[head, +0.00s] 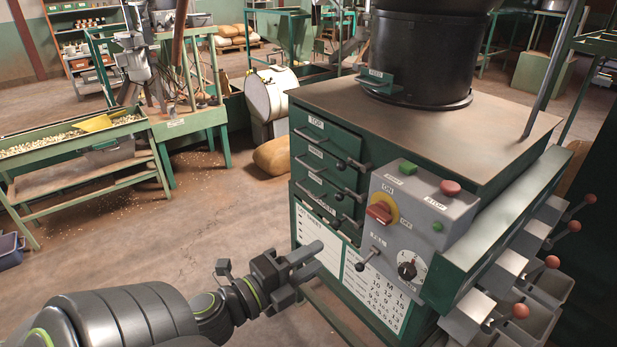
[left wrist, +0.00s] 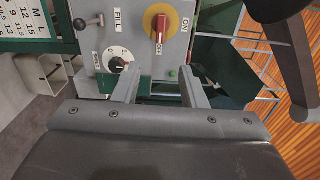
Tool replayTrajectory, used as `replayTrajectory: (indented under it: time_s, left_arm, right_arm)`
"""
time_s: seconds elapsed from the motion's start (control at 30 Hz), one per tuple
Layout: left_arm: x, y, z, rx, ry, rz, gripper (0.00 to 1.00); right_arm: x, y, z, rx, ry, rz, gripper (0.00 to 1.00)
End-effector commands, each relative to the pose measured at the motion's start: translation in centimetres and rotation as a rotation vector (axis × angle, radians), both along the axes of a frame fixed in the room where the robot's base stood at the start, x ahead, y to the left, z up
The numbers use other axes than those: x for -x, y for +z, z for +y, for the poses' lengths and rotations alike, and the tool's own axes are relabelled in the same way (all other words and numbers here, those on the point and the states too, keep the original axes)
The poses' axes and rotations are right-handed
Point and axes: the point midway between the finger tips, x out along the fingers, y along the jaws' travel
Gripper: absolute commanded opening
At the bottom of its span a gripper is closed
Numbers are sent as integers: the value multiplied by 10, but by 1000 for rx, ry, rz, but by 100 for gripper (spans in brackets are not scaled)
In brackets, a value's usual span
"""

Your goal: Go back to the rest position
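My left gripper (head: 308,261) is in the lower middle of the head view, in front of the green machine (head: 300,207) and left of its grey control box (head: 424,214). In the left wrist view, the two fingers (left wrist: 159,90) stand apart with nothing between them. Beyond them are the red switch on a yellow disc (left wrist: 161,24) and the black dial (left wrist: 118,64). The fingers appear clear of the controls. In the head view the red switch (head: 380,211) and dial (head: 407,269) are also visible. My right gripper is not in view.
A black drum (head: 420,60) stands on the machine's top. Metal chutes with red-knobbed levers (head: 520,311) stick out at the right. A green trough of nuts (head: 70,137) stands at the left, and a sack (head: 271,157) lies on the floor. Open floor lies between.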

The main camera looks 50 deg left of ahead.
Motion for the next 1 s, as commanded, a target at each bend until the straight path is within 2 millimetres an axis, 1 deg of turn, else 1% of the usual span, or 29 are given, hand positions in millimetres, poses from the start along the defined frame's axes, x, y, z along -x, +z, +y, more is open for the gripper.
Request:
replayTrajectory:
  time_s: [0.37, 0.47, 0.53, 0.57, 0.67, 0.7, 0.77, 0.8, 0.87, 0.9, 0.97, 1.0]
  left_arm:
    - [0, 0, 0, 0, 1, 0, 38]
    - [-3, -9, 6, 10, 16, 15, 38]
    - [-7, -25, 16, 31, 45, 43, 38]
    - [-10, -35, 22, 45, 62, 61, 38]
    - [-17, -81, 48, 108, 139, 139, 38]
    - [-18, -102, 60, 141, 175, 174, 38]
    - [-19, -135, 76, 193, 230, 227, 38]
    - [-18, -157, 86, 228, 265, 262, 38]
    - [-14, -190, 99, 284, 321, 313, 38]
    - [-11, -213, 107, 323, 359, 348, 38]
    - [-4, -246, 117, 379, 413, 398, 38]
    - [2, -268, 122, 419, 450, 430, 38]
  right_arm:
    - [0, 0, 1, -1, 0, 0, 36]
    - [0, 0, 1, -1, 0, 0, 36]
    - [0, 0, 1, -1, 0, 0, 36]
    - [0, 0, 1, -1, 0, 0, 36]
    - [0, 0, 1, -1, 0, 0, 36]
    - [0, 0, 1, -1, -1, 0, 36]
    - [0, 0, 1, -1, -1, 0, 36]
    - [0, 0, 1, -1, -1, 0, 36]
    - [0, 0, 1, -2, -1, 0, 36]
    - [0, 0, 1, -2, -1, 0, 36]
    - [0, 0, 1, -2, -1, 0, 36]
    - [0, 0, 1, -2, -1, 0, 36]
